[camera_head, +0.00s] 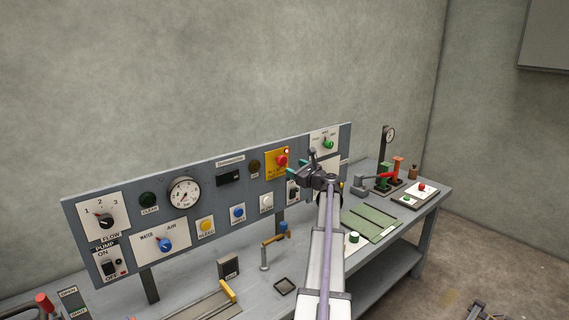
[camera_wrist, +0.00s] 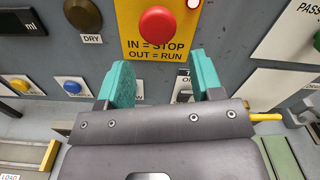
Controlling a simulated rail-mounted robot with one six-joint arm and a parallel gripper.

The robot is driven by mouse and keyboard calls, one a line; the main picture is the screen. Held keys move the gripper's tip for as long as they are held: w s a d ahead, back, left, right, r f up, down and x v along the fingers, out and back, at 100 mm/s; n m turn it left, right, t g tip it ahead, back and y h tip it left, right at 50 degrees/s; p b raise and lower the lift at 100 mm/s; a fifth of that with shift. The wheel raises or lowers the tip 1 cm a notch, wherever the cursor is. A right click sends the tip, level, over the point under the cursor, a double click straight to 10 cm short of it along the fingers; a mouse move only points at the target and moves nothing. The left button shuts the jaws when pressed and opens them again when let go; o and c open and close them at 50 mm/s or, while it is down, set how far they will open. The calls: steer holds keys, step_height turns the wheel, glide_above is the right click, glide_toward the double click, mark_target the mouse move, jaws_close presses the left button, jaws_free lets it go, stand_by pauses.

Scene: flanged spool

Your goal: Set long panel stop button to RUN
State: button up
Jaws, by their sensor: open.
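The long panel (camera_head: 230,190) stands along the back of the bench. Its red stop button (camera_head: 281,160) sits on a yellow plate (camera_head: 270,167) toward the panel's right. In the wrist view the red button (camera_wrist: 157,26) is a round mushroom head on the yellow plate (camera_wrist: 128,14), above the words "IN = STOP, OUT = RUN". My gripper (camera_wrist: 162,75) is open and empty, its two teal fingers apart just below the button in the picture. In the head view my gripper (camera_head: 299,168) is in front of the panel, right of the button. I cannot tell whether the button is in or out.
A small lit red lamp (camera_wrist: 193,4) is at the plate's upper right. A dark DRY knob (camera_wrist: 82,13) is left of the plate. A green knob (camera_head: 328,144) is further right. A green mat (camera_head: 370,222) and a gauge stand (camera_head: 386,160) are on the bench.

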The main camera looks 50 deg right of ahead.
steer(key=x, duration=0.8)
steer(key=shift+w+a, duration=0.1)
steer(key=shift+w, duration=0.15)
steer(key=c, duration=1)
steer(key=shift+v, duration=0.9)
steer(key=o, duration=1)
glide_toward(284, 163)
steer(key=shift+v, duration=0.95)
